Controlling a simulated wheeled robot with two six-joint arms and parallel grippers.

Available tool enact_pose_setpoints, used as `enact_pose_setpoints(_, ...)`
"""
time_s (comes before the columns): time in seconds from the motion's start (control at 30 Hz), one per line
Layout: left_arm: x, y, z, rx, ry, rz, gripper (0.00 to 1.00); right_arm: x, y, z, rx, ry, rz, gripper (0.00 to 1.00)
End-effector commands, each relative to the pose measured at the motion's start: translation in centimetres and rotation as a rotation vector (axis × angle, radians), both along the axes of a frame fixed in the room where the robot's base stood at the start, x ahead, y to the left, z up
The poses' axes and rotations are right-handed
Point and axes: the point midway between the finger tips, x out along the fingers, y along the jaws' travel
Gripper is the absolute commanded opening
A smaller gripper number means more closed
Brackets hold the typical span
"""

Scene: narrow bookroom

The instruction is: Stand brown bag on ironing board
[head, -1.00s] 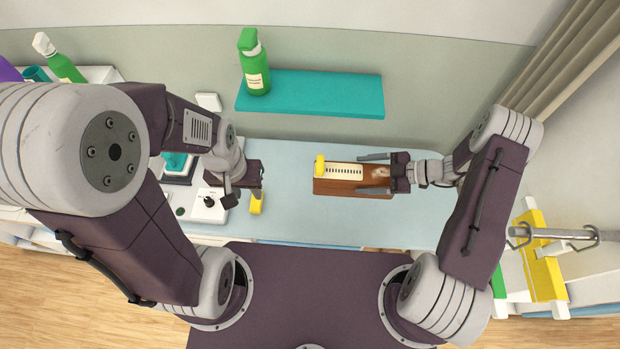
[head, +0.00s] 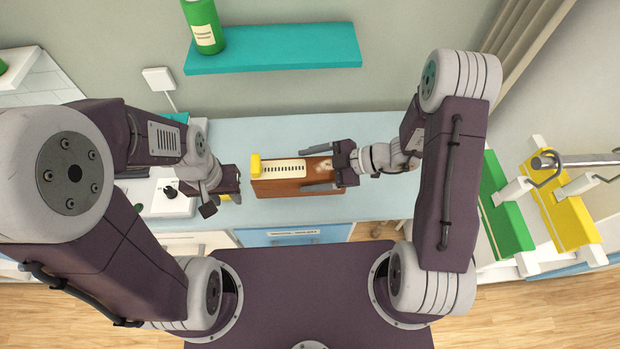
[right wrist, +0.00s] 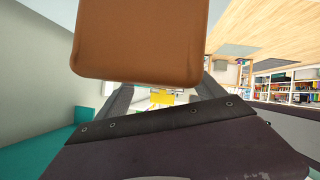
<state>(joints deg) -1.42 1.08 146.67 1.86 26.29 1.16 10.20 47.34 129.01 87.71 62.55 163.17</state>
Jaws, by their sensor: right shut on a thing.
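The brown bag (head: 295,187) lies lengthwise in the head view, with a pale slotted strip on top and a yellow piece at its left end. My right gripper (head: 318,174) is shut on its right end, one finger on each side. In the right wrist view the bag (right wrist: 140,40) is a plain brown block in front of the fingers. A long light blue top (head: 385,150) lies beneath it in the picture; whether this is the ironing board, I cannot tell. My left gripper (head: 228,188) is by a small yellow piece; its jaws are unclear.
A teal shelf (head: 280,47) with a green bottle (head: 204,28) is on the wall. A white unit with a black knob (head: 170,190) stands left. Green (head: 505,215) and yellow (head: 570,220) panels with a metal rail are at the right. A blue drawer front (head: 290,236) faces me.

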Motion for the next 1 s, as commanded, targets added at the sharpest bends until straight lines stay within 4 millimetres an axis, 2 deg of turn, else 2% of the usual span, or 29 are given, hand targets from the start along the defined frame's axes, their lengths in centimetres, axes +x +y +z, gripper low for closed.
enact_pose_setpoints(0.27, 0.0, 0.0, -0.2, 0.000, 0.000, 0.000, 0.36, 0.0, 0.0, -3.8, 0.002, 0.002, 0.000, 0.22)
enact_pose_setpoints(0.57, 0.0, 0.0, -0.2, 0.000, 0.000, 0.000, 0.36, 0.0, -0.1, -4.1, 0.002, 0.000, 0.001, 0.22)
enact_pose_setpoints(0.6, 0.0, 0.0, -0.3, 0.000, 0.000, 0.000, 0.36, 0.0, -0.1, -4.2, 0.001, 0.000, 0.000, 0.82)
enact_pose_setpoints(0.67, 0.0, 0.0, -0.2, 0.000, 0.000, 0.000, 0.36, 0.0, -0.1, -4.1, 0.001, 0.000, 0.000, 0.98)
enact_pose_setpoints(0.93, 0.0, 0.0, -0.2, 0.000, 0.000, 0.000, 0.36, 0.0, -0.1, -3.9, 0.000, -0.001, 0.000, 1.00)
enact_pose_setpoints(1.0, 0.0, 0.0, -0.2, 0.000, 0.000, 0.000, 0.36, 0.1, -0.6, -3.7, 0.000, -0.002, -0.004, 1.00)
